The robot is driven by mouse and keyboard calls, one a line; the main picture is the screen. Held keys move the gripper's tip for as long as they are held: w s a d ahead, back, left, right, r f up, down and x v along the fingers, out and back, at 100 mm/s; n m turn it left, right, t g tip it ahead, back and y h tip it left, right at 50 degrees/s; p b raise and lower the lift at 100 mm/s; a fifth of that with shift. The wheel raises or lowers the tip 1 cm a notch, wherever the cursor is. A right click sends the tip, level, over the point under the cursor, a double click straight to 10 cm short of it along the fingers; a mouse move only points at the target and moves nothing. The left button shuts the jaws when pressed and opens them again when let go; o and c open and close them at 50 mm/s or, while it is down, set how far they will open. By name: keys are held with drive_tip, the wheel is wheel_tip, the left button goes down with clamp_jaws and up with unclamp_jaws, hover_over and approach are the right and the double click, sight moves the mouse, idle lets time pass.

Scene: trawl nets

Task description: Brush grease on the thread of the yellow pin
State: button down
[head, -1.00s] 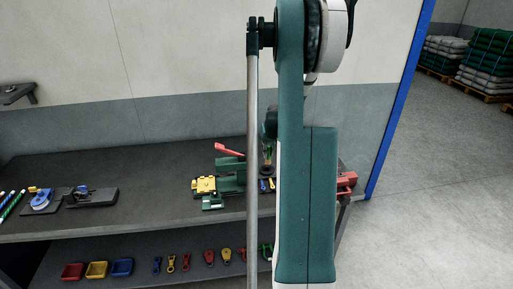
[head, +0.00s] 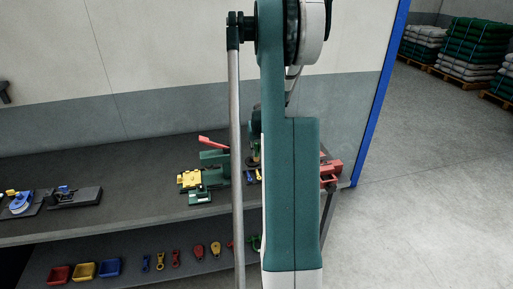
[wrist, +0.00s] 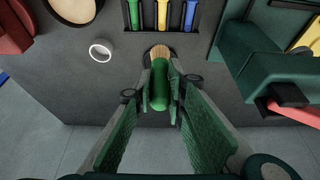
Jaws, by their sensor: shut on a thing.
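My gripper (wrist: 162,95) is shut on a green-handled brush (wrist: 162,82) in the wrist view. The brush's pale bristles (wrist: 160,53) point up the picture, away from me, towards the pins. The yellow pin (wrist: 162,14) lies between a green pin (wrist: 133,14) and a blue pin (wrist: 190,14) in a dark holder just beyond the bristles. The bristles appear apart from the yellow pin. Its upper end is cut off by the frame. A round pot (wrist: 74,7) with pale contents, possibly grease, shows at the top left.
A white ring (wrist: 100,51) lies left of the brush. A green device (wrist: 245,50) with a red lever (wrist: 293,112) stands at right. A red object (wrist: 14,28) is at left. The bench's left part (head: 120,160) has clear room in the head view.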

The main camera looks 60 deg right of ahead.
sight(257, 156)
wheel_tip(257, 156, down, 5)
drive_tip(key=shift+f+b, duration=0.15)
drive_tip(key=shift+b, duration=0.5)
drive_tip(key=shift+s+a+r, duration=0.2)
drive_tip(key=shift+s+a, duration=0.05)
drive_tip(key=shift+s+a+p, duration=0.65)
drive_tip(key=shift+s+a, duration=0.45)
drive_tip(key=shift+s+a+r+p, duration=0.1)
drive_tip(key=shift+a+r+p, duration=0.05)
drive_tip(key=shift+p, duration=0.3)
drive_tip(key=shift+w+d+f+b, duration=0.25)
drive_tip(key=shift+w+d+b, duration=0.05)
drive_tip(key=shift+w+d, duration=0.05)
drive_tip(key=shift+w+d+f+b, duration=0.1)
drive_tip(key=shift+w+d+b, duration=0.4)
drive_tip(key=shift+w+d, duration=0.6)
drive_tip(key=shift+d+r, duration=0.1)
drive_tip(key=shift+r, duration=0.2)
wheel_tip(257, 156, up, 2)
drive_tip(key=shift+r+p, duration=0.2)
drive_tip(key=shift+p, duration=0.2)
drive_tip(key=shift+r, duration=0.6)
drive_tip(key=shift+r+p, duration=0.75)
drive_tip(key=shift+r, duration=1.2)
